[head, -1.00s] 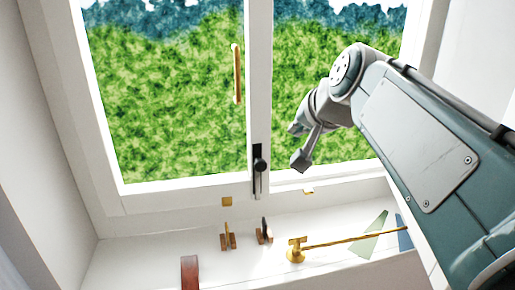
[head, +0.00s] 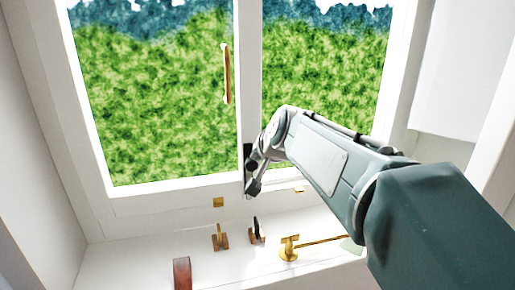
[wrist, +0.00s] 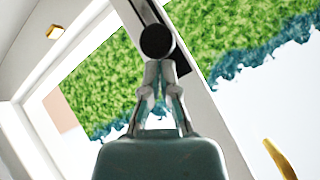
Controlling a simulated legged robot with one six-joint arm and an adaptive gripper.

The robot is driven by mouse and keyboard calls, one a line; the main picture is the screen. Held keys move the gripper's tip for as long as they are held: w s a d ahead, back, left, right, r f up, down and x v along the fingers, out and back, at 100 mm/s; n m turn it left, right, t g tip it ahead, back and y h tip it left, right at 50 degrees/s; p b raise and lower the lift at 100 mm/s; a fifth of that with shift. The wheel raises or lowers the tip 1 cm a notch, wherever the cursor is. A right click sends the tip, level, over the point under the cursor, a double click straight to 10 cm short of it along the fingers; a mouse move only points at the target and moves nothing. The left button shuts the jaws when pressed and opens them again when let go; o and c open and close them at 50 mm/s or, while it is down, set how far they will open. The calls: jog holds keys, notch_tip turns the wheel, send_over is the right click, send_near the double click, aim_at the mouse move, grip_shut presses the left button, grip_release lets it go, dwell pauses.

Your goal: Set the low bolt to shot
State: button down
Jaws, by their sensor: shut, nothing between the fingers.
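The low bolt is a dark strip with a round black knob on the white middle post of the window. In the head view its upper end (head: 248,150) shows, and my gripper (head: 254,182) covers much of the rest. In the wrist view the knob (wrist: 157,42) stands right at the tips of my gripper (wrist: 161,68), and the dark bolt plate (wrist: 181,58) runs behind it. My fingers are shut and hold nothing. I cannot tell whether the tips touch the knob. The bolt's lower end is hidden.
A brass handle (head: 226,75) is on the left sash; it also shows in the wrist view (wrist: 279,158). A brass stay (head: 290,247), small brackets (head: 220,238) and a reddish-brown block (head: 182,273) are on the white sill (head: 140,262) below. A small brass plate (head: 218,202) is on the frame.

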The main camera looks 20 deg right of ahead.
jog(key=shift+d+f, duration=0.1)
jog(key=shift+f, duration=1.65)
